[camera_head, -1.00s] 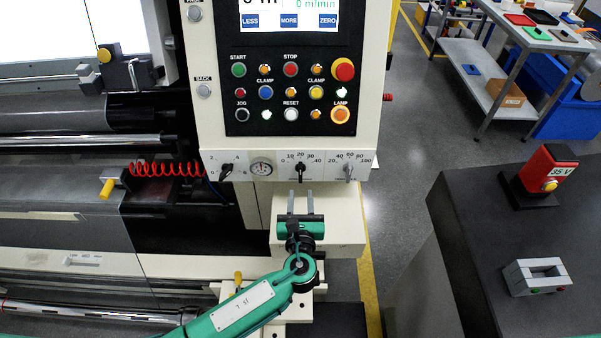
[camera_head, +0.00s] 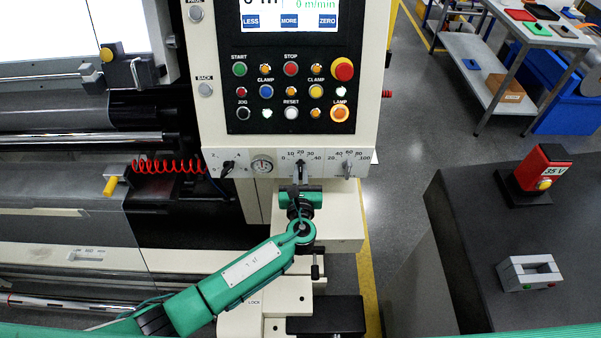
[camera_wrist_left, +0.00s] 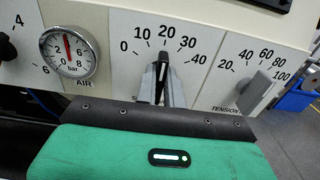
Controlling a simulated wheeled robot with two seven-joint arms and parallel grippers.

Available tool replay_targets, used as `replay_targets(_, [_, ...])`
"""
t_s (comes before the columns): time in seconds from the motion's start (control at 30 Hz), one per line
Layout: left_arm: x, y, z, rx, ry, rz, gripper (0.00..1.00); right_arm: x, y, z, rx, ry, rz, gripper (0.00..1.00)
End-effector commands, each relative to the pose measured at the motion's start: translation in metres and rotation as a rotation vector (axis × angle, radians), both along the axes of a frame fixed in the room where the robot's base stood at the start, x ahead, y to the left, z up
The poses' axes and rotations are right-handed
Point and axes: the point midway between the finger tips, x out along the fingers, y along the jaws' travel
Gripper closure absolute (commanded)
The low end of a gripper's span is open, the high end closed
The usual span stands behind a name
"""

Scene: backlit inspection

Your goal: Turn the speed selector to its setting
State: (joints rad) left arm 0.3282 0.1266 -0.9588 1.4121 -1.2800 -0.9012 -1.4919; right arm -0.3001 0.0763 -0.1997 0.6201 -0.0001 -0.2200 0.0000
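The speed selector (camera_head: 300,166) is the black knob with the 0 to 40 dial, in the middle of the machine's lower panel. In the left wrist view the knob (camera_wrist_left: 163,63) stands nearly upright, its white mark toward 20. My left gripper (camera_head: 300,181) is at this knob, its arm coming up from the lower left. In the left wrist view its grey fingers (camera_wrist_left: 161,84) are close together, one on each side of the knob, and look shut on it. They hide the knob's lower part. My right gripper is not in view.
An AIR gauge (camera_wrist_left: 68,53) and another knob (camera_head: 228,168) are left of the dial. The grey TENSION knob (camera_head: 348,168) is close on the right. Above is a panel of push buttons (camera_head: 291,91). A dark table (camera_head: 430,260) stands at the right.

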Motion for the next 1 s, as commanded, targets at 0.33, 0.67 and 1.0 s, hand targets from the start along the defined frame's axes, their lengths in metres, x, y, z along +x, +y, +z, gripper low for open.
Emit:
replay_targets(0.33, [0.0,0.0,-0.001,-0.019,0.0,0.001,1.0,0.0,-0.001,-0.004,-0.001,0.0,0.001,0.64])
replay_targets(0.67, [-0.001,0.001,-0.005,-0.196,0.0,0.001,1.0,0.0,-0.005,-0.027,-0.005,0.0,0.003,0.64])
replay_targets(1.0, [0.0,0.003,-0.006,-0.512,-0.002,0.001,1.0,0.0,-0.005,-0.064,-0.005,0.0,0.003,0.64])
